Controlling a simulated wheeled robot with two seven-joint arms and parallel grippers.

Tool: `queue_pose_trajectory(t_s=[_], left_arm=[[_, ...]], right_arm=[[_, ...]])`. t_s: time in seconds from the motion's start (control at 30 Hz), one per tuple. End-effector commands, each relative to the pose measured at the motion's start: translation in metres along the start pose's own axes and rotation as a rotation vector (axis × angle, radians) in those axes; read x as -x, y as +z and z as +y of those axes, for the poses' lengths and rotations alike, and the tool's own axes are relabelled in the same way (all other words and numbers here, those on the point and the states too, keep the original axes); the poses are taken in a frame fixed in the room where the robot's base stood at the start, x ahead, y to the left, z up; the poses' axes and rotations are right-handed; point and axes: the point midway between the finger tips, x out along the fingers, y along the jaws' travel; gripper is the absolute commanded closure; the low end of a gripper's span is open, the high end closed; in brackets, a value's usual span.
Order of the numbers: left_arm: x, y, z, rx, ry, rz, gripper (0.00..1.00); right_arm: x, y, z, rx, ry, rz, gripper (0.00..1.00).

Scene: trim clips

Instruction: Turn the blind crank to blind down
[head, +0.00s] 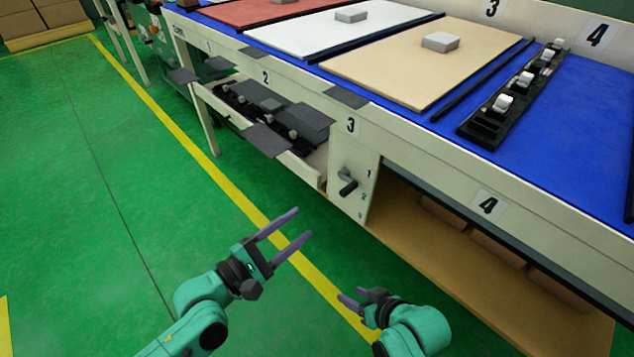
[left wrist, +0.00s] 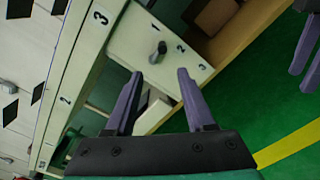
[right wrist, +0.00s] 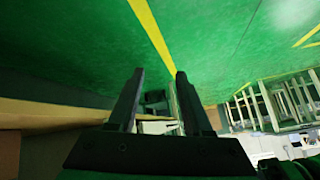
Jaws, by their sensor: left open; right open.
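The blind crank (head: 347,182) is a small dark handle on the pale front panel (head: 350,205) below the label 3, beside the marks 1, 2 and 3. It also shows in the left wrist view (left wrist: 157,53), beyond the fingertips. My left gripper (head: 294,224) is open and empty, in front of and below the crank in the head view, apart from it. In the left wrist view its fingers (left wrist: 160,75) point toward the panel. My right gripper (head: 352,297) is open and empty, lower and further right. The right wrist view (right wrist: 155,72) shows its fingers over green floor, without the crank.
The workbench (head: 430,150) runs across the right, with a blue top, panels and a black clip rack (head: 505,105). Left of the crank is an open drawer (head: 270,150) with dark flaps. An open shelf (head: 480,265) lies right of it. Green floor (head: 80,200) is clear at left.

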Motion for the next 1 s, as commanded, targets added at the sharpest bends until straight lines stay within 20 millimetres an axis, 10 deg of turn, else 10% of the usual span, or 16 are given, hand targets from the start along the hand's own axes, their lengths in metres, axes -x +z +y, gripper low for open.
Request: queue_pose_trajectory(t_s=[0.6,0.97,1.0], left_arm=[[-0.131,-0.003,-0.002,-0.002,0.003,0.0,0.45],[-0.144,-0.002,-0.001,-0.002,-0.001,0.002,0.45],[-0.144,-0.002,-0.001,-0.002,-0.001,0.002,0.57]], right_arm=[[-0.027,0.005,-0.023,-0.028,-0.074,0.202,0.5],[-0.028,0.003,-0.028,-0.038,-0.086,0.249,0.5],[-0.028,0.003,-0.028,-0.038,-0.086,0.249,0.5]])
